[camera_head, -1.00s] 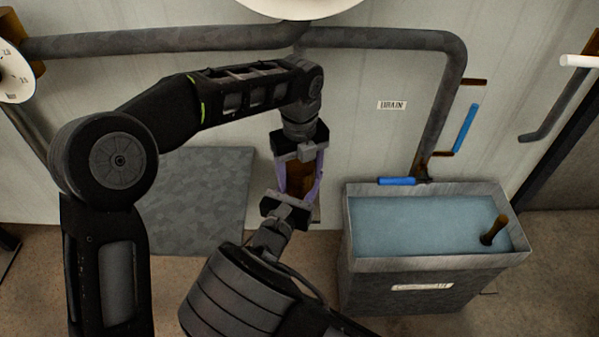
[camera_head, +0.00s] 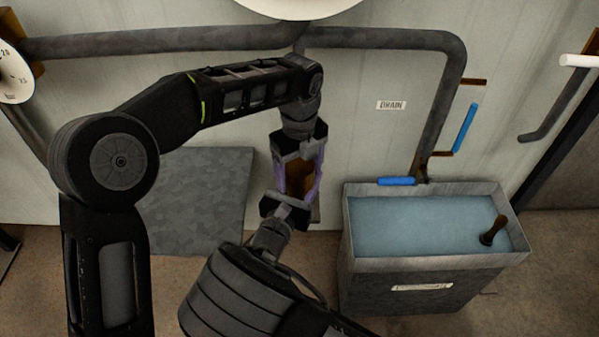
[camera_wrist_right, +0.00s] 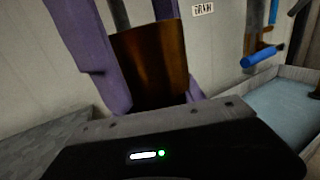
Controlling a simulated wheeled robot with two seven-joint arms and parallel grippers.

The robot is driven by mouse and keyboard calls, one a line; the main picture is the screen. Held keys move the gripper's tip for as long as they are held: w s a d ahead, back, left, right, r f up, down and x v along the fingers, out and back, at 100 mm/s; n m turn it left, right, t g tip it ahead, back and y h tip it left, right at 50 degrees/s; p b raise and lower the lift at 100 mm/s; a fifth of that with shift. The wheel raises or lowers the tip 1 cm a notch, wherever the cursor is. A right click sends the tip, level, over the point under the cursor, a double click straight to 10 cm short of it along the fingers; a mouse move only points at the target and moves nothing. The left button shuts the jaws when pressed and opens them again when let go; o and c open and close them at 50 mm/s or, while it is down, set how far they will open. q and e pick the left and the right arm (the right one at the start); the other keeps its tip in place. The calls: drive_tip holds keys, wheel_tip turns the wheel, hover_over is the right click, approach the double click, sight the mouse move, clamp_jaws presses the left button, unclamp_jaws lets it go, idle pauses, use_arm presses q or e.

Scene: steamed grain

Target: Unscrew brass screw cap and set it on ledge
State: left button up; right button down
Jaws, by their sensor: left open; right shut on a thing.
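A brown, brass-coloured cylinder (camera_head: 299,180) is between the purple fingers of my right gripper (camera_head: 300,186). My right gripper comes up from below and is shut on it. The cylinder fills much of the right wrist view (camera_wrist_right: 150,65), with a purple finger on each side. My left gripper (camera_head: 299,158) is open and points down at the cylinder's upper end from above. Its fingers overlap the right gripper's there, so I cannot tell whether they touch it. I cannot make out a separate screw cap or its thread; the upper end is hidden.
A grey trough of water (camera_head: 437,264) stands at right with a brown handle (camera_head: 494,231) in it. A grey pipe (camera_head: 440,110) with blue handles drops behind it, by a DRAIN label (camera_head: 391,105). A grey panel (camera_head: 200,205) lies at left. A gauge (camera_head: 12,75) is at upper left.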

sight(299, 166)
use_arm(q)
wheel_tip(299, 166, up, 4)
drive_tip(key=shift+s+r, duration=0.1)
drive_tip(key=shift+c, duration=0.5)
drive_tip(key=r+m, duration=0.1)
drive_tip(key=m, duration=0.2)
drive_tip(key=shift+r, duration=0.2)
wheel_tip(299, 166, up, 2)
drive_tip(key=m, duration=0.3)
drive_tip(key=shift+r+m, duration=0.1)
drive_tip(key=shift+m, duration=0.3)
drive_tip(key=shift+f, duration=0.2)
